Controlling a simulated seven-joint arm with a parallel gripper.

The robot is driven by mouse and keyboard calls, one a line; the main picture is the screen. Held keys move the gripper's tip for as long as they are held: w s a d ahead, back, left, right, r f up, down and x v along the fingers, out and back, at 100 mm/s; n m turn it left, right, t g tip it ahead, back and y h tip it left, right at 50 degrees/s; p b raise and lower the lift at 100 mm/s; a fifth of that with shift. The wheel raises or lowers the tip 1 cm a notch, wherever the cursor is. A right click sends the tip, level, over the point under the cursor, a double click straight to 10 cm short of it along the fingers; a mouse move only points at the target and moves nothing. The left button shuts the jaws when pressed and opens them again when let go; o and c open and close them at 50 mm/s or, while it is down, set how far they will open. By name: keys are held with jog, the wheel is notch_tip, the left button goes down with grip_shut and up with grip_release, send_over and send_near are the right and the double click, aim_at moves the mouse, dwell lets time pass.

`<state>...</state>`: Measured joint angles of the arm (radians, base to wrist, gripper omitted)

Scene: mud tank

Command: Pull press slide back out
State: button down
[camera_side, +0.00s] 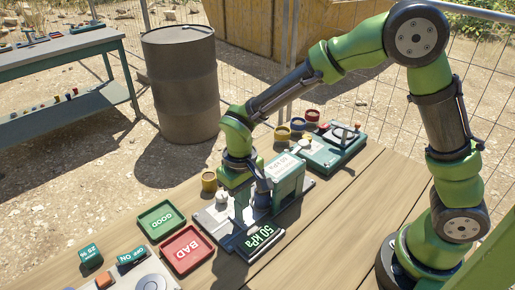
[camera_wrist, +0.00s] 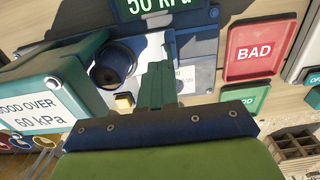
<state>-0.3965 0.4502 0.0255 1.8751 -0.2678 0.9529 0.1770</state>
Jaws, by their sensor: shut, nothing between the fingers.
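The press stands on the wooden table, with a teal housing (camera_side: 288,175), a grey base (camera_side: 212,222) and a "50 kPa" display (camera_side: 258,240). In the wrist view its housing (camera_wrist: 62,92) is at the left and its display (camera_wrist: 147,8) at the top. A dark blue cylinder (camera_wrist: 118,62) stands beside the housing. My gripper (camera_side: 238,210) points down over the grey base, beside the cylinder. In the wrist view my gripper (camera_wrist: 160,68) is shut and empty, in front of a pale part of the press. I cannot clearly tell the slide apart; the gripper partly hides this area.
A green GOOD tray (camera_side: 162,203) and a red BAD tray (camera_side: 210,246) lie left of the press. A brass-coloured cup (camera_side: 209,182) stands behind it. A teal device (camera_side: 335,158) and several coloured cups are further back right. Bare table (camera_side: 335,210) lies right of the press.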

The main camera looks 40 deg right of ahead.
jog(key=shift+a, duration=2.75)
jog(key=shift+d, duration=0.65)
notch_tip(320, 180, up, 7)
dwell(0.5)
